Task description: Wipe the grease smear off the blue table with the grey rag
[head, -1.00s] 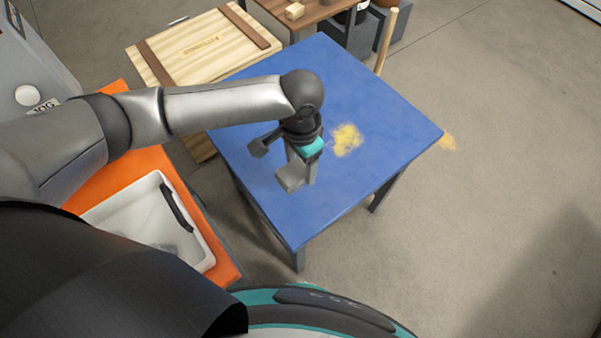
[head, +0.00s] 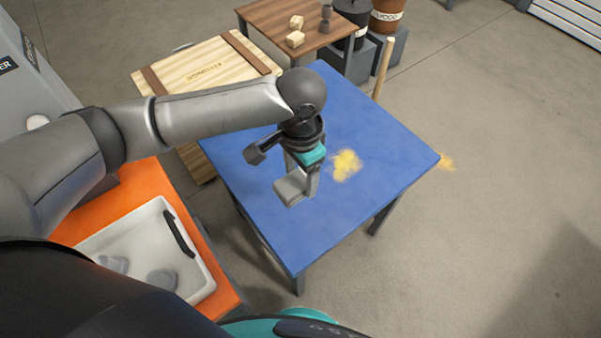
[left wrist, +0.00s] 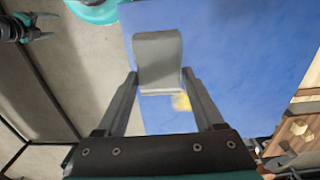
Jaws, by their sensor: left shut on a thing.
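The blue table (head: 345,110) stands in the middle of the head view. A yellow grease smear (head: 345,165) lies on its top, right of my left gripper (head: 302,188). My left gripper is shut on the grey rag (head: 290,190), a folded flat piece. In the left wrist view the rag (left wrist: 158,60) sits between the fingertips, and the smear (left wrist: 181,101) shows just beyond its edge, partly hidden. The rag is over the tabletop, apart from the smear; I cannot tell whether it touches the table. My right gripper (left wrist: 42,27) shows at the left wrist view's upper left, open and empty.
An orange surface (head: 135,185) with a white tray (head: 95,245) holding grey pieces is at the left. A wooden crate (head: 205,65) and a brown table (head: 270,20) with blocks stand behind. A wooden handle (head: 383,68) rises by the blue table's far edge.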

